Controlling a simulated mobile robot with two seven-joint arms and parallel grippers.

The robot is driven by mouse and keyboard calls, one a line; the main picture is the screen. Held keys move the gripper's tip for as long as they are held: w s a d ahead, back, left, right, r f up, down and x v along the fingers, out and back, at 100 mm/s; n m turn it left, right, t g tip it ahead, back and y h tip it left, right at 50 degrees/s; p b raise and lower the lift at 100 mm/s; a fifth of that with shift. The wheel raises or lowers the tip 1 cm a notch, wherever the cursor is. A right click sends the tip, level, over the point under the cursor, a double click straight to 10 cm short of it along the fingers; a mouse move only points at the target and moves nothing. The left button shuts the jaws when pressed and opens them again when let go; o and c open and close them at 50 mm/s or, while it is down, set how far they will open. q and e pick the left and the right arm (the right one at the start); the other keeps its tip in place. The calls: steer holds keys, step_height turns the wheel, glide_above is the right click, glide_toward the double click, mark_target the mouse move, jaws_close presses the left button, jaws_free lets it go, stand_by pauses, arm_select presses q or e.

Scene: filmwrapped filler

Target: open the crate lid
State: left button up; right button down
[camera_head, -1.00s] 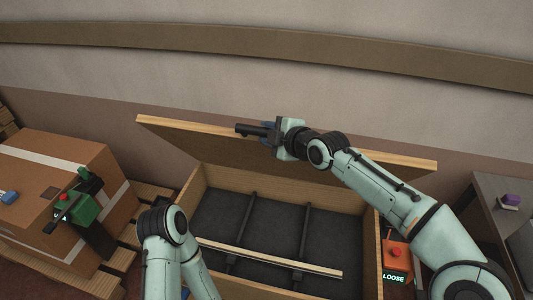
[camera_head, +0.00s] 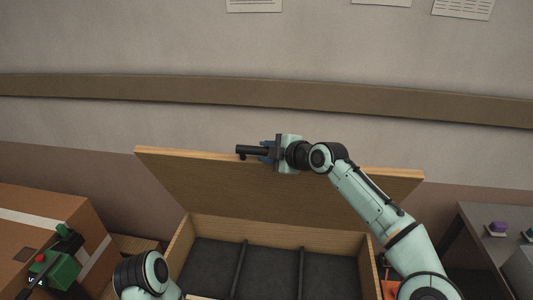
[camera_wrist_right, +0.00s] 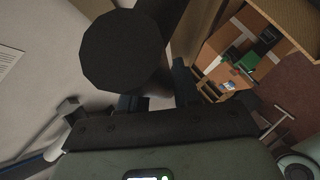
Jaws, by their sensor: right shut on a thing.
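The wooden crate lid (camera_head: 270,189) stands raised and tilted at the back of the crate (camera_head: 335,238). The crate is open, with a dark lined inside split by dark dividers. My right gripper (camera_head: 268,152) is at the lid's top edge, shut on a dark round handle (camera_head: 252,152) that sticks out to the left. In the right wrist view the handle's round dark end (camera_wrist_right: 122,50) fills the upper left, with the fingers (camera_wrist_right: 158,95) partly hidden behind it. Part of my left arm shows at the bottom left; its gripper is out of view.
A cardboard box (camera_head: 50,235) with white tape stands left of the crate, with a green and black tool (camera_head: 62,265) on it. A grey table (camera_head: 490,235) with a purple item (camera_head: 497,227) is at the right. The wall is close behind the lid.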

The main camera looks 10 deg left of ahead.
steer(key=c, duration=0.9)
jaws_free()
arm_select(q)
steer(key=shift+s, duration=0.1)
arm_select(e)
steer(key=shift+s+d, duration=0.1)
steer(key=shift+s+d+r, duration=0.1)
steer(key=shift+s+d, duration=0.05)
steer(key=shift+d, duration=0.15)
arm_select(q)
steer(key=s+f+b, duration=0.3)
steer(key=s+f, duration=0.1)
steer(key=shift+s+f+g, duration=0.15)
steer(key=shift+s+g, duration=0.05)
steer(key=shift+g, duration=0.1)
arm_select(e)
steer(key=shift+v, duration=6.3)
steer(key=shift+r, duration=0.1)
